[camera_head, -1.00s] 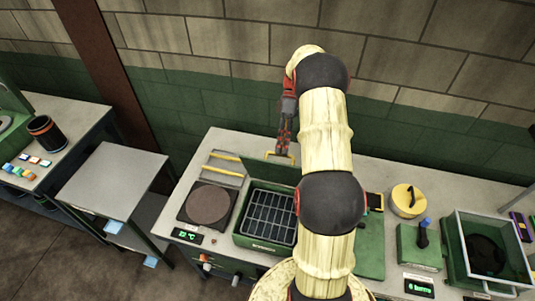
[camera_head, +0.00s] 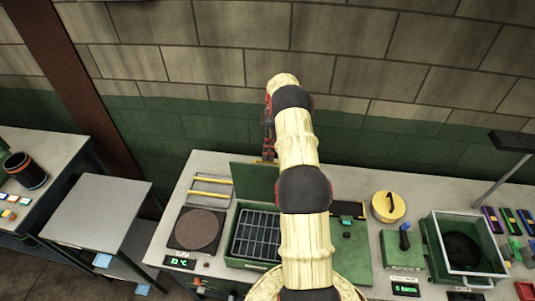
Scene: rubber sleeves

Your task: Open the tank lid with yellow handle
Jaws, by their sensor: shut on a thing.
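The green tank (camera_head: 247,264) stands on the workbench with a dark wire rack (camera_head: 257,234) inside. Its green lid (camera_head: 253,181) is raised at the tank's back edge, and the tank's mouth is uncovered. The yellow handle (camera_head: 259,162) shows only as a small strip at the lid's top edge. My gripper (camera_head: 267,157) points down at that edge and is shut on the handle. My arm hides the right part of the tank and lid, and the fingertips are small and partly hidden.
A round brown plate (camera_head: 196,229) and a tray with yellow bars (camera_head: 210,190) stand left of the tank. To the right are a yellow round lid (camera_head: 388,206), a green box with a blue-topped knob (camera_head: 404,243) and a clear-walled bin (camera_head: 468,260). The wall is close behind.

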